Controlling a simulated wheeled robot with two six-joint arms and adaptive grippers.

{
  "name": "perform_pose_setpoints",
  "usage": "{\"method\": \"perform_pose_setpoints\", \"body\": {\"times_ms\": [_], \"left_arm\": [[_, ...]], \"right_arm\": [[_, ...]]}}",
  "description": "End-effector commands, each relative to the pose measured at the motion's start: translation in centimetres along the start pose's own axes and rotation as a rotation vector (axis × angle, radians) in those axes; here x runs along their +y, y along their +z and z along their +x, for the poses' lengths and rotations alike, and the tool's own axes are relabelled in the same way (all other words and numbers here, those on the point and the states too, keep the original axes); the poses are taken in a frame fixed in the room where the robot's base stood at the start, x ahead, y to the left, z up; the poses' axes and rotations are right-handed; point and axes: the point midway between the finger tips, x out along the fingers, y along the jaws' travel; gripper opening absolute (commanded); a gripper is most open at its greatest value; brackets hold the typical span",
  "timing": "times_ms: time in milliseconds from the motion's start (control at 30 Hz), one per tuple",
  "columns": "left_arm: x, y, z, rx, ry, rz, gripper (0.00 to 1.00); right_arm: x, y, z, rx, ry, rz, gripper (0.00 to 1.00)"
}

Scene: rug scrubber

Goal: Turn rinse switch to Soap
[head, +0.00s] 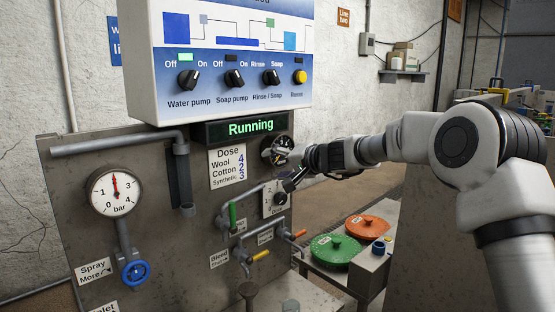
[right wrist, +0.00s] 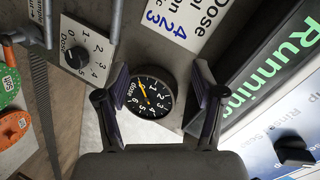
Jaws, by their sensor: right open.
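The rinse switch (head: 271,77) is a black knob on the white and blue control panel, between the labels Rinse and Soap. Its pointer seems to lean to the Rinse side, but is too small to be sure. A black knob (right wrist: 293,152) by the rinse lettering is at the lower right of the right wrist view. My right gripper (head: 283,160) is below the panel, apart from the switch. In the right wrist view its open fingers (right wrist: 160,85) appear on either side of a round black dose dial (right wrist: 152,94); contact cannot be told. My left gripper is not in view.
The panel also has a water pump knob (head: 188,79), a soap pump knob (head: 234,78) and a yellow button (head: 299,77). A green Running display (head: 250,128) sits under it. Valves and a pressure gauge (head: 116,193) are on the board. Green (head: 335,250) and orange (head: 367,228) lids lie right.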

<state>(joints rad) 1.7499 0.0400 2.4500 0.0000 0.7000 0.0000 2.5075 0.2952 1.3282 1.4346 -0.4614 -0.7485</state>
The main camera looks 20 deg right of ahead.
Motion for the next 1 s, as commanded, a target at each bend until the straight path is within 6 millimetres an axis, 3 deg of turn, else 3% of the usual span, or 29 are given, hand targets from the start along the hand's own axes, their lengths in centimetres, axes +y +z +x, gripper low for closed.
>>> {"method": "perform_pose_setpoints", "body": {"times_ms": [33, 100, 233, 367, 700, 1000], "left_arm": [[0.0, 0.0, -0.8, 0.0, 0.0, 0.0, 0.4], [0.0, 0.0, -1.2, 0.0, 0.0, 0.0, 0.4], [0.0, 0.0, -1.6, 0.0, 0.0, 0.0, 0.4], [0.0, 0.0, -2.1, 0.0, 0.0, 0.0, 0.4], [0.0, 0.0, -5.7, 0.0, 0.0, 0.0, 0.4], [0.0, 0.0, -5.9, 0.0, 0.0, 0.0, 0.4]], "right_arm": [[-5.0, -3.6, -3.0, 0.066, -0.073, -0.009, 0.69], [-10.1, -6.9, -6.9, 0.132, -0.151, -0.028, 0.69], [-15.4, -9.3, -11.8, 0.187, -0.232, -0.048, 0.69], [-16.8, -9.7, -12.1, 0.196, -0.245, -0.056, 0.69], [-18.4, -10.8, -6.3, 0.194, -0.24, -0.058, 0.69], [-18.1, -10.8, -5.0, 0.195, -0.242, -0.057, 0.69]]}}
